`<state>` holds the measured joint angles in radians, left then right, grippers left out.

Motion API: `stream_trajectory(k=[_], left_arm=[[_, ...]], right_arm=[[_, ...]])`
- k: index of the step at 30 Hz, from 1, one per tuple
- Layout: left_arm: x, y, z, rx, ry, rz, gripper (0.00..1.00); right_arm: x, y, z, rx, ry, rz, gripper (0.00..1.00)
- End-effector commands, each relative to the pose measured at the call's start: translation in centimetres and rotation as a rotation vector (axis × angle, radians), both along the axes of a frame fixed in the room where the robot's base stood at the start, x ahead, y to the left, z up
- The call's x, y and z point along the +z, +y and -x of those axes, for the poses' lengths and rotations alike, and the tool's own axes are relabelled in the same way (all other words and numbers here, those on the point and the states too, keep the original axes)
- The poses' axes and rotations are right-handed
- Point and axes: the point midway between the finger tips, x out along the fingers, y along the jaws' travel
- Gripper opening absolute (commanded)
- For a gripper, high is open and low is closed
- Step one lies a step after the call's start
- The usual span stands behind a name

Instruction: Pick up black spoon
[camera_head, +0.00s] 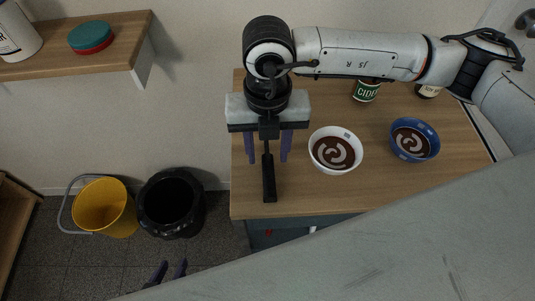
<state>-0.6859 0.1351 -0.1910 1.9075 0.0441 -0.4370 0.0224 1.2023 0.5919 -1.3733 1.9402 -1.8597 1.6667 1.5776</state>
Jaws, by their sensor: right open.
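The black spoon (269,182) lies on the wooden tabletop near its left edge, its long axis pointing away from me. Its wider near part shows clearly, and its far end is hidden under my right gripper. My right gripper (268,155) is open above the far part of the spoon, with one purple finger on each side of it and a visible gap to both. I cannot tell how high the fingertips are. My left gripper (170,271) is at the bottom edge, low over the floor area, its two fingertips apart and nothing seen between them.
A white bowl (335,169) and a blue bowl (431,137) with brown contents stand right of the spoon. A green cider can (366,92) stands behind. A yellow bucket (103,215) and a black bin (171,210) stand on the floor left of the table (385,190).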

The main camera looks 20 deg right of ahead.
Motion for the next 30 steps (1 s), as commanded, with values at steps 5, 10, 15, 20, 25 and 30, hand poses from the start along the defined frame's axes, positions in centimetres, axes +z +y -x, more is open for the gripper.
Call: stream_trajectory(k=[5,10,15,20,25,30], left_arm=[[0.3,0.0,-0.5,-0.001,-0.011,0.001,0.31],[0.3,0.0,-0.5,-0.001,-0.011,0.001,0.31],[0.3,0.0,-0.4,0.000,-0.008,0.001,0.31],[0.2,0.0,-0.1,0.000,-0.004,0.001,0.31],[0.1,0.0,0.0,0.000,-0.002,0.000,0.31],[-0.2,0.0,0.0,0.000,-0.001,0.000,0.31]], right_arm=[[-0.4,0.0,0.0,0.000,0.000,-0.001,0.41],[-0.3,0.0,0.0,0.000,0.000,-0.001,0.27],[-0.3,0.0,0.0,0.000,0.000,-0.001,0.00],[-0.3,0.0,0.0,0.000,-0.001,-0.001,0.00],[-0.2,0.0,-0.1,0.001,-0.002,-0.002,0.00],[1.7,0.1,-0.1,0.001,-0.005,-0.003,0.00]])
